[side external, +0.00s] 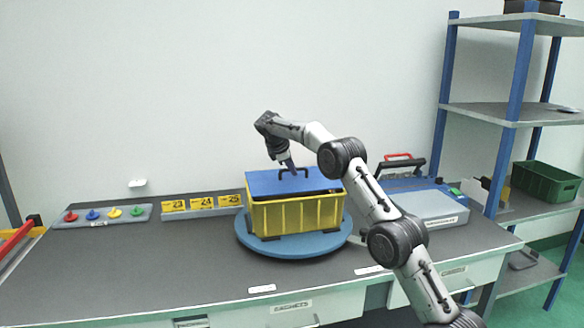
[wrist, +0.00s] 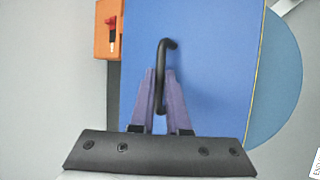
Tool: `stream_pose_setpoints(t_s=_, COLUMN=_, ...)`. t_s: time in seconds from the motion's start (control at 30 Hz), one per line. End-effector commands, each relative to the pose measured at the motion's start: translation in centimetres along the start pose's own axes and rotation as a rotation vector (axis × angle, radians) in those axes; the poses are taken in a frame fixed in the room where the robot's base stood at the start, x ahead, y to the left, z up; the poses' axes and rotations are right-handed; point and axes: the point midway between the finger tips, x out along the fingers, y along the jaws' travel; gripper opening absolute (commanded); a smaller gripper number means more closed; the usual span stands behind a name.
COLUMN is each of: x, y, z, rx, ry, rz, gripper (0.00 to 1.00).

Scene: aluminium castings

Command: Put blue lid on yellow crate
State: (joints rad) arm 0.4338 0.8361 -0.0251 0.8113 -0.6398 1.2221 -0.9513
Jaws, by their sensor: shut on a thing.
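The yellow crate (side external: 297,216) stands on a round blue turntable (side external: 257,245) on the bench. The flat blue lid (side external: 265,183) lies over the top of the crate, slightly tilted, with a dark gap showing along the crate's right front rim. My gripper (side external: 291,171) is above the lid, at its black handle. In the wrist view my gripper (wrist: 161,105) has its two fingers shut on the black handle (wrist: 165,52), and the blue lid (wrist: 215,60) fills the middle.
A row of yellow number cards (side external: 201,203) and a tray of coloured knobs (side external: 103,215) stand at the left back. A grey case (side external: 428,207) is to the right. Blue shelving (side external: 510,110) holds a green bin (side external: 546,181). The bench front left is clear.

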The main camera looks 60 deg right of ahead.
Motion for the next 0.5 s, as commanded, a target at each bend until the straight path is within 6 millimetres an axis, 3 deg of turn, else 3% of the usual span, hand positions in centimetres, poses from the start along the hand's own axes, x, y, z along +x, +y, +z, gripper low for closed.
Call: stream_pose_setpoints(t_s=0.5, x=0.88, y=-0.59, z=-0.39, rx=0.0, ry=-0.001, rz=0.001, gripper=0.0)
